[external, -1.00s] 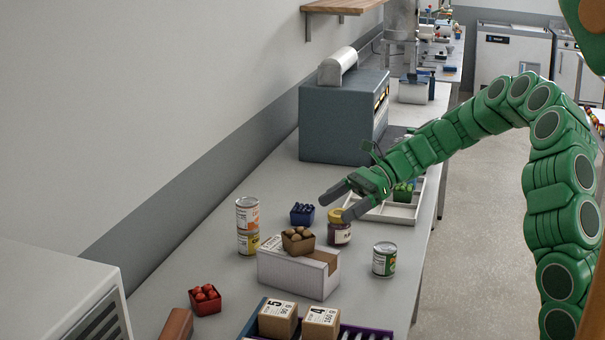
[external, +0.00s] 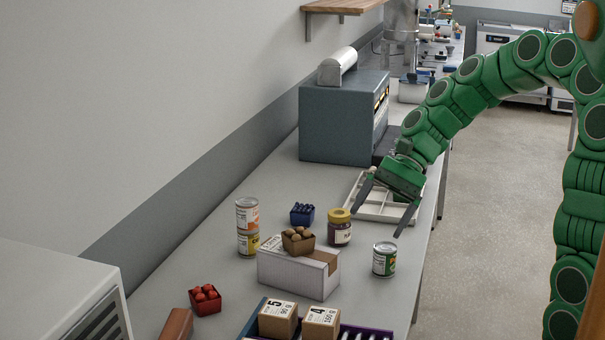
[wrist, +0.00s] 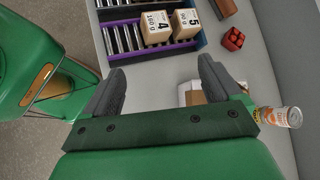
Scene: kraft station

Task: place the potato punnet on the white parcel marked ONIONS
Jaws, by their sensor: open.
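The potato punnet (external: 298,241), a small brown tray of round tan potatoes, sits upright on top of the white parcel (external: 297,278), towards its far edge. The parcel has a brown tape strip; its lettering is too small to read fully. My gripper (external: 379,222) is open and empty, to the right of the punnet and apart from it, above the counter near the jar and the green can. In the wrist view my two fingers (wrist: 160,88) are spread wide with nothing between them. A bit of the parcel (wrist: 187,95) shows there beside one finger; the punnet is hidden.
A jar (external: 340,230) stands behind the parcel and a green-labelled can (external: 384,260) to its right. Stacked cans (external: 247,226), a blue punnet (external: 302,215) and a red punnet (external: 205,300) stand around it. A white divided tray (external: 376,211) lies behind my gripper.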

